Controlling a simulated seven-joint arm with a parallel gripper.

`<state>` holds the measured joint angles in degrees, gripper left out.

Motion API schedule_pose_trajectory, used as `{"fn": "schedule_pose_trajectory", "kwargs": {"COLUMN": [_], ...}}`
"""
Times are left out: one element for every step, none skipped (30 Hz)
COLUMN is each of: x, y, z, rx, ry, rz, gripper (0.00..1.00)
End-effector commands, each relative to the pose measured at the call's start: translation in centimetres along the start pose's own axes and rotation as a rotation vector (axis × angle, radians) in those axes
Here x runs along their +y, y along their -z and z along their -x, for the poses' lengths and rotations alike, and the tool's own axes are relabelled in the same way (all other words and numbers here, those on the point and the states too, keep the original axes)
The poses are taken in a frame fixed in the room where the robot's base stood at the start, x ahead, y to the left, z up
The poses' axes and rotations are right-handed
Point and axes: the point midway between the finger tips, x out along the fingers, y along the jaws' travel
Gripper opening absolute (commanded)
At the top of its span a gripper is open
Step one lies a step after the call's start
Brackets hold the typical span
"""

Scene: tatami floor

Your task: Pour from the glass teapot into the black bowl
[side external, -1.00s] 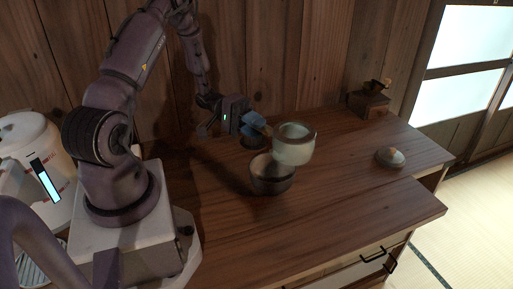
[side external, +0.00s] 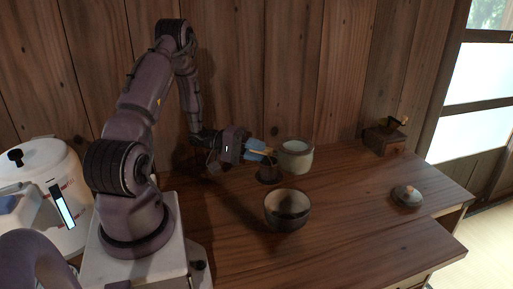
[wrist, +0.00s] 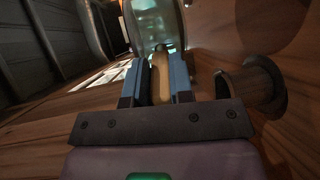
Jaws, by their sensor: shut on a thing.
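The glass teapot (side external: 295,157), pale greenish and see-through, is held by its wooden handle in my gripper (side external: 264,152). It looks about upright, behind the bowl in the side view. In the wrist view the blue fingers of my gripper (wrist: 161,75) are shut on the light wooden handle, and the glass teapot (wrist: 155,22) shows beyond them. The black bowl (side external: 287,212), dark outside with a paler inside, stands upright on the wooden counter, apart from the teapot. Its contents are too dark to tell. The teapot's spout is not clearly visible.
A small dark round object (side external: 268,176) stands on the counter below my gripper. A round lid with a knob (side external: 407,195) lies at the right. A wooden grinder (side external: 385,140) stands at the back right by the wall. A white cooker (side external: 45,190) is at the left.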

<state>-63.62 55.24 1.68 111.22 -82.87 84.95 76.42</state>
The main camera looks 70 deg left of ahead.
Motion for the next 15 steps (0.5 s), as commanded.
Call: {"fn": "schedule_pose_trajectory", "kwargs": {"x": [-0.2, -0.3, -0.4, -0.5, -0.6, -0.8, -0.9, -1.0, -1.2, -1.3, -1.4, -1.5, -1.6, -1.8, -1.9], "y": [0.0, 0.0, 0.0, 0.0, 0.0, 0.0, 0.0, 0.0, 0.0, 0.0, 0.0, 0.0, 0.0, 0.0, 0.0], "z": [-0.1, -0.1, -0.1, -0.1, -0.1, -0.2, -0.2, -0.2, -0.2, -0.2, -0.2, -0.3, -0.3, -0.3, -0.3], "rx": [-0.001, -0.001, -0.001, -0.001, -0.001, -0.001, -0.001, -0.001, -0.001, -0.001, -0.001, -0.001, -0.001, -0.001, -0.001], "ry": [-0.003, -0.003, -0.003, -0.003, -0.003, -0.003, -0.003, -0.003, -0.003, -0.003, -0.003, -0.003, -0.003, -0.003, -0.003], "rz": [0.0, 0.0, 0.0, 0.0, 0.0, -0.001, -0.001, -0.001, -0.001, -0.001, -0.001, -0.001, -0.001, -0.001, -0.001], "gripper": [0.0, 0.0, 0.0, 0.0, 0.0, 0.0, 0.0, 0.0, 0.0, 0.0, 0.0, 0.0, 0.0, 0.0, 0.0]}}
